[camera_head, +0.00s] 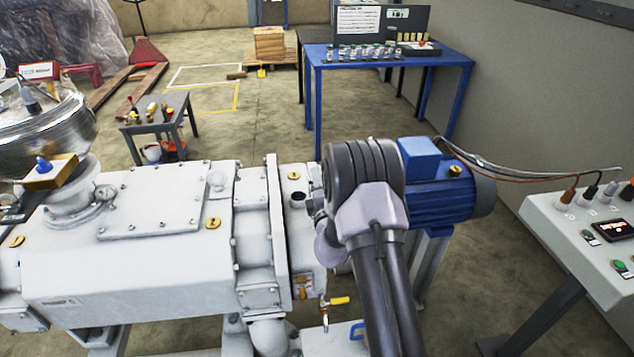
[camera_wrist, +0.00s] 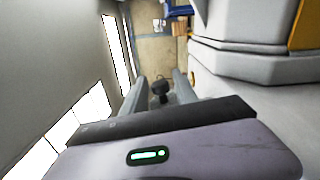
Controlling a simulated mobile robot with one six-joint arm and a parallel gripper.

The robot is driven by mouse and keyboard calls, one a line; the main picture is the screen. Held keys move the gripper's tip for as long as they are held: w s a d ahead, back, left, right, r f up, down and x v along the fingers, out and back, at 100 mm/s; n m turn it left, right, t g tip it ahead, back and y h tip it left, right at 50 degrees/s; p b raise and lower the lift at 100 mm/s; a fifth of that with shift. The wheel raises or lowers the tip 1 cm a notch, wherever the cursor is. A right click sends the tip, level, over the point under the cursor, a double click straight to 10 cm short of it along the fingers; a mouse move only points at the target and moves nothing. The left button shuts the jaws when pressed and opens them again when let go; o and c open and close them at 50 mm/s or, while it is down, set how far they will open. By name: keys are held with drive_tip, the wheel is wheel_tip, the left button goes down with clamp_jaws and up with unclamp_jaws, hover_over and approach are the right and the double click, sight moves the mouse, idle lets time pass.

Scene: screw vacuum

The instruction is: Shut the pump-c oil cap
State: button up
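The pump (camera_head: 130,240) is a large pale grey machine across the left and middle of the head view. A dark round opening (camera_head: 297,198) shows on its top near the right end, beside my arm. I cannot tell for sure that this is the pump-c oil port. My gripper (camera_wrist: 160,85) shows two grey fingers in the wrist view; my own arm hides it in the head view. A small black knob-like thing (camera_wrist: 160,87) appears between the fingers. It may be the oil cap, but I cannot tell whether the fingers touch it.
A blue motor (camera_head: 440,190) stands right of my arm, with a control panel (camera_head: 590,240) farther right. A yellow-handled valve (camera_head: 335,301) is on the pump's near side. A small table (camera_head: 165,122) and a blue workbench (camera_head: 385,60) stand behind. Floor between them is mostly clear.

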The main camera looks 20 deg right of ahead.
clamp_jaws()
drive_tip(key=n+p, duration=0.1)
drive_tip(key=a+n+p, duration=0.1)
drive_tip(key=shift+w+r+n, duration=0.15)
drive_tip(key=shift+r+n, duration=0.15)
drive_tip(key=a+n+p, duration=0.1)
drive_tip(key=n, duration=0.1)
drive_tip(key=shift+w+a+n, duration=0.15)
drive_tip(key=shift+n, duration=0.25)
drive_tip(key=n, duration=0.1)
drive_tip(key=a+n+p, duration=0.1)
drive_tip(key=shift+w+f+n, duration=0.1)
drive_tip(key=shift+w+n, duration=0.05)
drive_tip(key=shift+n, duration=0.25)
drive_tip(key=n, duration=0.1)
drive_tip(key=a+n, duration=0.1)
drive_tip(key=shift+w+a+f+n, duration=0.1)
drive_tip(key=shift+w+f+n, duration=0.05)
drive_tip(key=shift+f+n, duration=0.15)
drive_tip(key=shift+w+a+f+n, duration=0.1)
drive_tip(key=shift+a+f+n, duration=0.2)
drive_tip(key=shift+n, duration=0.7)
drive_tip(key=shift+w+a+f+n, duration=0.1)
drive_tip(key=shift+a+f+n, duration=0.2)
drive_tip(key=shift+n, duration=0.7)
drive_tip(key=shift+r, duration=0.1)
